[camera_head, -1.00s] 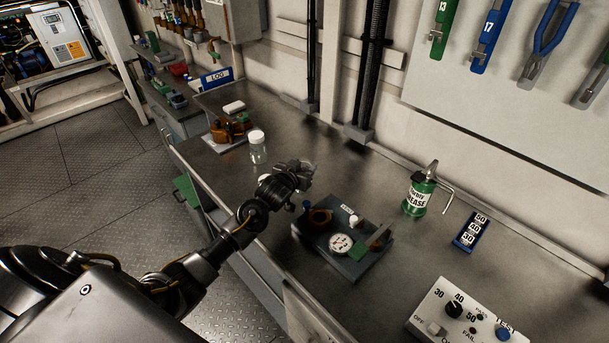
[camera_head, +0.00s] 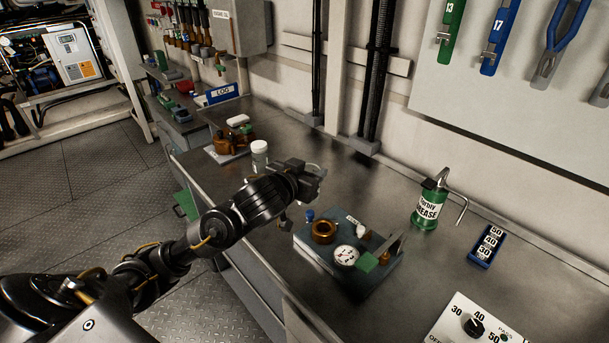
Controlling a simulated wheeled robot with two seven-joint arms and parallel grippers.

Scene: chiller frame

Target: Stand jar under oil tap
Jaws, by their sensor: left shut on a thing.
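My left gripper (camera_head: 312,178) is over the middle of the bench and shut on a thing. Its own fingers mostly hide that thing; only a faint clear rim shows beside them, and I cannot tell its full shape. A clear jar with a white lid (camera_head: 259,148) stands upright on the bench, behind and left of the gripper and apart from it. The grey oil cabinet (camera_head: 238,25) hangs on the back wall with a small tap (camera_head: 220,65) below it. My right gripper is out of view.
A grey-blue fixture (camera_head: 352,275) with a gauge and a brass ring lies in front of the gripper. A green grease can (camera_head: 427,208) and a blue block tray (camera_head: 486,247) stand right. Brown parts (camera_head: 232,142) and a LOG sign (camera_head: 222,93) are farther back left.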

